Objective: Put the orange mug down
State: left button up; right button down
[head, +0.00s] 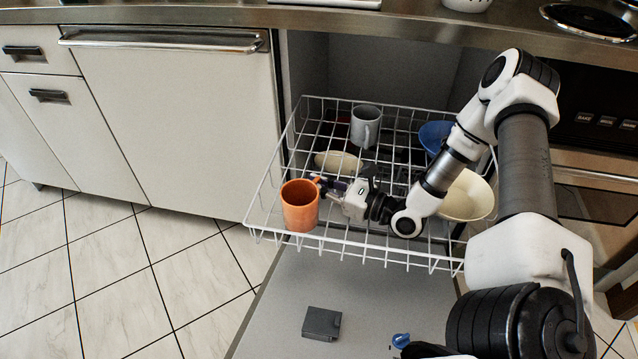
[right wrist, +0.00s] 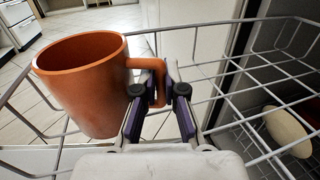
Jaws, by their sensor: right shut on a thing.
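The orange mug (head: 300,206) is at the front left corner of the white wire dishwasher rack (head: 345,243) in the head view. It is upright there, with its open top showing. My right gripper (head: 322,184) is shut on its handle. The right wrist view shows the mug (right wrist: 92,85) slightly tilted in the picture, its handle between the purple-lined fingers of the gripper (right wrist: 157,95). I cannot tell whether its base touches the rack. My left gripper is not in view.
The rack also holds a grey mug (head: 365,126), a cream oval item (head: 338,162), a cream bowl (head: 467,196) and a blue bowl (head: 436,136). The open dishwasher door (head: 290,285) lies below, with tiled floor (head: 120,270) to the left. A counter edge (head: 230,14) runs above.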

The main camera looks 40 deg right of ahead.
jog(key=shift+f, duration=0.25)
jog(key=c, duration=1.3)
grip_release()
jog(key=shift+o, duration=0.2)
jog(key=shift+r, duration=0.1)
jog(key=shift+r, duration=0.15)
jog(key=shift+s+d+r+p, duration=0.1)
jog(key=shift+s+d+p, duration=0.05)
jog(key=shift+p, duration=0.2)
jog(key=p+v, duration=0.6)
jog(key=v, duration=0.5)
jog(key=shift+r, duration=0.15)
jog(key=shift+s+d+f, duration=0.1)
jog(key=shift+s+f, duration=0.1)
jog(key=shift+s, duration=0.1)
